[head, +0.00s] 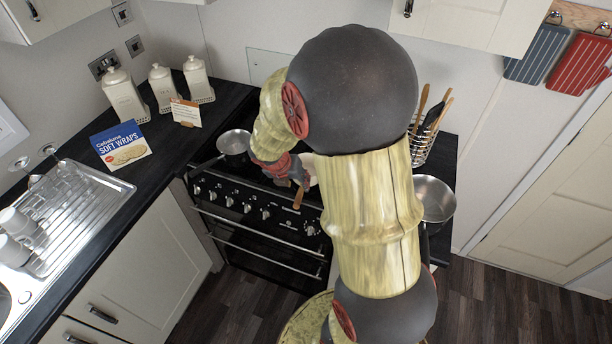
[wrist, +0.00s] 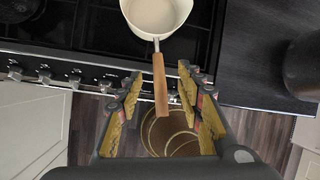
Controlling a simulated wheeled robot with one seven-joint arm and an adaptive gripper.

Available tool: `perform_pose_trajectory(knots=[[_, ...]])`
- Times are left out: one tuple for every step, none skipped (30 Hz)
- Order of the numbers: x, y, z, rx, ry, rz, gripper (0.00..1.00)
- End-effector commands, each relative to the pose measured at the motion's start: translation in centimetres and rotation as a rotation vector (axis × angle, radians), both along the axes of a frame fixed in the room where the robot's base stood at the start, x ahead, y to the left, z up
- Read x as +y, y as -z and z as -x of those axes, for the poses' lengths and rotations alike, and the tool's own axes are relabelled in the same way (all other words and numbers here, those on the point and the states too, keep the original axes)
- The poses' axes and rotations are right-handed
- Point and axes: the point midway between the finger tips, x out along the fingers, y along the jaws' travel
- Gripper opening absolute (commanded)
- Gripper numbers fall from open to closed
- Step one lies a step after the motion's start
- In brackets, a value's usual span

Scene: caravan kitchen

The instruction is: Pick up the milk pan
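The milk pan (wrist: 157,14) is cream-coloured with a wooden handle. In the wrist view it sits at the top, on the black hob, its handle (wrist: 160,85) pointing toward me past the front edge. My gripper (wrist: 161,98) is open, with one finger on each side of the handle in the picture. Gaps show on both sides, and I cannot tell whether the handle is level with the fingers. In the head view my gripper (head: 287,178) is over the cooker front. The handle (head: 299,197) shows below it; my arm hides most of the pan.
The cooker's knobs (head: 249,208) and rails are just below. A steel pan (head: 234,142) stands on the hob's left, another steel pan (head: 434,198) to the right. A utensil rack (head: 421,147) is behind my arm. Canisters (head: 125,98) and a wraps packet (head: 121,146) stand on the left worktop.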

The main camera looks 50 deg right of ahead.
Motion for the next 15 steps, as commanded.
perform_pose_trajectory(knots=[[-0.4, 0.4, 0.0, 0.019, -0.029, 0.005, 0.37], [-0.5, 0.7, 0.0, 0.026, -0.042, 0.006, 0.37], [-0.7, 1.1, 0.0, 0.034, -0.052, 0.007, 0.37], [-0.8, 1.5, 0.0, 0.037, -0.058, 0.006, 0.37], [-0.9, 1.8, -0.1, 0.039, -0.060, 0.007, 0.37], [-1.0, 2.2, -0.1, 0.038, -0.061, 0.008, 0.37], [-1.2, 2.5, -0.2, 0.038, -0.061, 0.008, 0.37], [-1.3, 2.8, -0.2, 0.036, -0.060, 0.007, 0.37], [-1.4, 3.1, -0.3, 0.036, -0.059, 0.007, 0.37], [-1.5, 3.3, -0.3, 0.036, -0.059, 0.007, 0.37], [-1.6, 3.4, -0.3, 0.036, -0.059, 0.007, 0.37], [-1.7, 3.6, -0.4, 0.036, -0.059, 0.007, 0.37], [-1.7, 3.8, -0.4, 0.036, -0.059, 0.007, 0.37], [-1.8, 4.1, -0.4, 0.036, -0.059, 0.007, 0.37], [-1.9, 4.5, -0.5, 0.037, -0.059, 0.007, 0.37]])
